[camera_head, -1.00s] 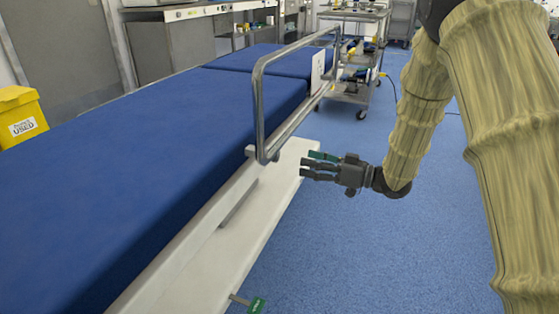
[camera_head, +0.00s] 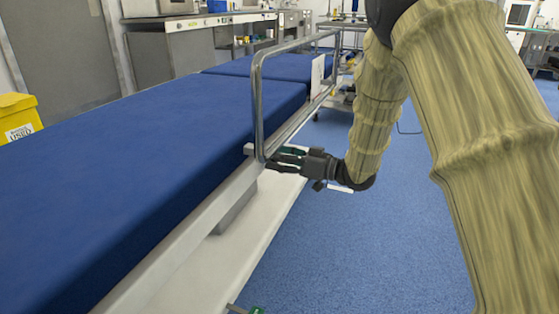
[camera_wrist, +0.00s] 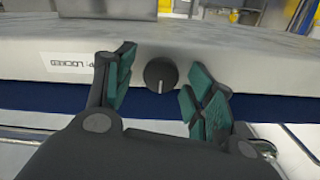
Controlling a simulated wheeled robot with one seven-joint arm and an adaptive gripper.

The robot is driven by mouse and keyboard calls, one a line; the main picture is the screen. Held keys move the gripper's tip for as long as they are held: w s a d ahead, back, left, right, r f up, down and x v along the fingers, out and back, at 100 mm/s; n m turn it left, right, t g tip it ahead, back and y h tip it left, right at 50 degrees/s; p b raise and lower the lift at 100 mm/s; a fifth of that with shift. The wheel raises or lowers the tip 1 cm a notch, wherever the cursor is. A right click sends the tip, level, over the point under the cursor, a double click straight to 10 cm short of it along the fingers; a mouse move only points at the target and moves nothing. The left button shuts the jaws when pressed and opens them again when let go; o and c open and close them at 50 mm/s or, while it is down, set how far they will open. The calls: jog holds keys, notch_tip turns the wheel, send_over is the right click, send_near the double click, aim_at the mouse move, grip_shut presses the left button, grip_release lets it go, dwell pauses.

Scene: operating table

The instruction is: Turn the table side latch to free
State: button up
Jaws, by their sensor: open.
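The side latch shows in the wrist view as a round dark knob (camera_wrist: 159,71) on the table's pale side rail (camera_wrist: 215,60). A short light line on the knob stands about upright, in its lower half. A white label (camera_wrist: 70,66) left of the knob reads something like "LOCKED". My gripper (camera_wrist: 162,84) is open, with green-padded fingers on either side of the knob; I cannot tell whether they touch it. In the head view my gripper (camera_head: 285,158) is at the table's side, by the lower near corner of the metal guard rail (camera_head: 257,105), and the knob is hidden.
The blue-topped operating table (camera_head: 140,160) fills the left. A small green-tipped handle (camera_head: 256,310) sticks out at the bottom edge. A yellow bin (camera_head: 18,117) stands at far left. Blue floor (camera_head: 350,240) to the right is clear.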

jog(key=c, duration=1)
jog(key=shift+r+n+p, duration=0.1)
jog(key=shift+n+p, duration=0.2)
jog(key=shift+p, duration=0.3)
jog(key=n+p, duration=0.2)
jog(key=n, duration=0.3)
jog(key=n+p, duration=0.3)
jog(key=n, duration=0.3)
jog(key=n+p, duration=0.2)
jog(key=n, duration=0.4)
jog(key=shift+s+a+f+p, duration=0.1)
jog(key=shift+s+f+p, duration=0.15)
jog(key=shift+p, duration=0.1)
jog(key=shift+n, duration=0.3)
